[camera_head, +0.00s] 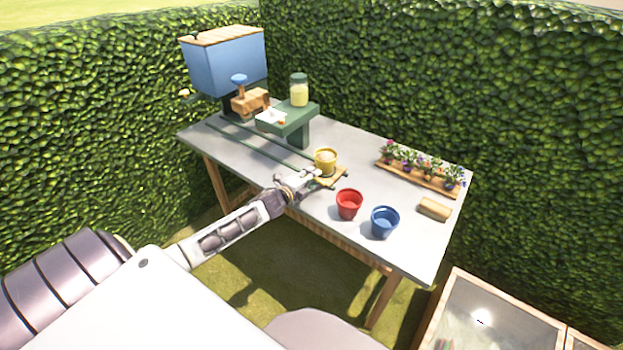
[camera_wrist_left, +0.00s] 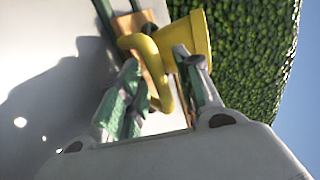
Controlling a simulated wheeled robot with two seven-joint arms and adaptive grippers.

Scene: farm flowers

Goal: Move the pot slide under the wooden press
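The yellow pot (camera_head: 326,160) stands upright on a small wooden slide (camera_head: 333,178) at the near right end of two dark rails (camera_head: 262,143). The wooden press (camera_head: 250,101), a block with a blue knob on top, is at the far left end of the rails. My left gripper (camera_head: 314,177) is at the pot's near side. In the left wrist view, the yellow pot (camera_wrist_left: 195,40) has a curved handle (camera_wrist_left: 158,62) between my parted fingers. I cannot tell whether either finger touches it. My right gripper is out of view.
A blue hopper (camera_head: 225,65) rises behind the press. A green stand (camera_head: 298,118) with a jar (camera_head: 299,90) is beside the rails. A red pot (camera_head: 348,204), a blue pot (camera_head: 384,222), a wooden block (camera_head: 434,208) and a flower tray (camera_head: 415,176) occupy the table's right side.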

